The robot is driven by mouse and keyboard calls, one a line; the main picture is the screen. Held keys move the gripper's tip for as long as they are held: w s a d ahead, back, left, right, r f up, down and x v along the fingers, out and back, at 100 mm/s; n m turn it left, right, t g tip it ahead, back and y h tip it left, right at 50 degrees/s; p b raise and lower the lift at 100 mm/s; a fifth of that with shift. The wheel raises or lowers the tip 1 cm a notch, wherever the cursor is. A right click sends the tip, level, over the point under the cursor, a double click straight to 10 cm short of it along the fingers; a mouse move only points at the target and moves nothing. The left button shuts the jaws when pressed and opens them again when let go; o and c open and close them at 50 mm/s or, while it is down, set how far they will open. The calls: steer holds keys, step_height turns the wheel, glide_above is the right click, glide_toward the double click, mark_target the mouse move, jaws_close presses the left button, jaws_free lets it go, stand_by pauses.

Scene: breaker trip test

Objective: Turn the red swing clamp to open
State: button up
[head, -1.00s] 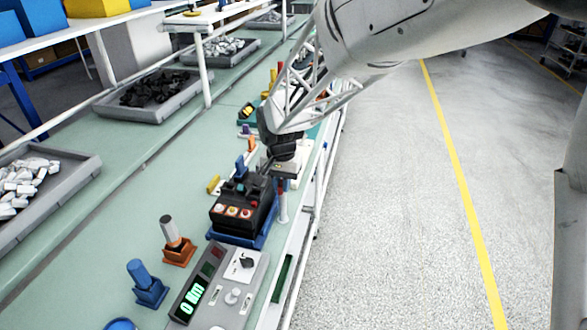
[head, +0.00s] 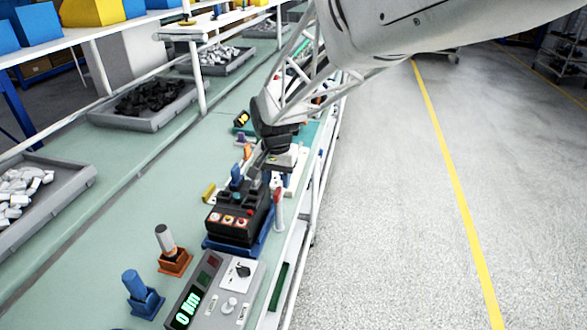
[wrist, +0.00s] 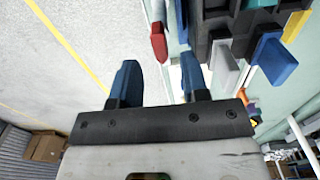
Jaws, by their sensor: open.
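The red swing clamp (head: 278,195) stands at the right side of the black breaker unit (head: 238,222), with a red top on a pale post. In the wrist view its red arm (wrist: 158,42) shows between the fingertips in the picture, just past them, with no visible contact. My gripper (wrist: 159,60) is open and empty, its two blue fingers apart. In the head view my gripper (head: 262,158) is behind the clamp, above the far end of the breaker unit; its fingertips are hard to make out there.
The breaker unit sits in a blue fixture (head: 225,248) near the bench's right edge. In front are a meter box (head: 215,295), an orange holder (head: 175,262) and a blue holder (head: 148,300). Grey bins (head: 140,118) line the left.

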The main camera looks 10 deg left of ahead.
mark_target(279, 191)
steer(key=shift+r, duration=1.7)
steer(key=shift+d+r, duration=0.1)
steer(key=shift+d, duration=0.1)
steer(key=s+d+r, duration=0.2)
steer(key=s+d, duration=0.1)
steer(key=d, duration=0.4)
steer(key=s+d+r+t, duration=0.1)
steer(key=s+d+r, duration=0.15)
steer(key=d, duration=0.55)
steer(key=s+d+r, duration=0.2)
steer(key=s+d, duration=0.1)
steer(key=d, duration=0.4)
steer(key=s+d+f+t, duration=0.1)
steer(key=s+d, duration=1.5)
steer(key=s, duration=0.1)
steer(key=shift+s+t, duration=0.3)
steer(key=shift+s, duration=0.05)
